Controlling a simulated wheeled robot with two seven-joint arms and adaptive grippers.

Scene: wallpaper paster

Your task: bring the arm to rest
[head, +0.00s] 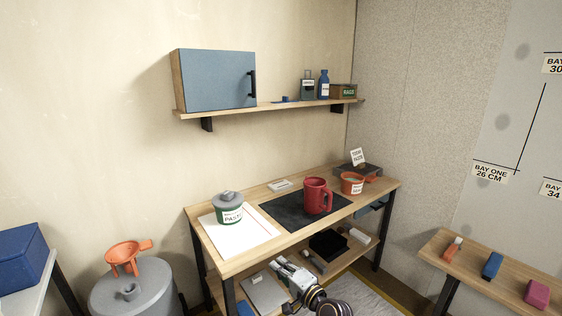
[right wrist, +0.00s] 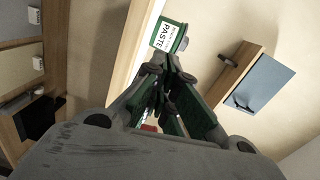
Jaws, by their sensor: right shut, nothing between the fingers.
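My right gripper (head: 284,265) is low in front of the wooden workbench (head: 230,265), near its lower shelf. It is shut and empty, and its fingers also show meeting in the right wrist view (right wrist: 162,75). My left gripper is not in view. A red mug (head: 315,197) stands on a black mat (head: 285,214).
An orange pot (head: 352,184) stands at the bench's right end. A wall shelf (head: 270,107) holds a blue-doored cabinet (head: 218,80). A side table (head: 500,270) at right holds small coloured blocks.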

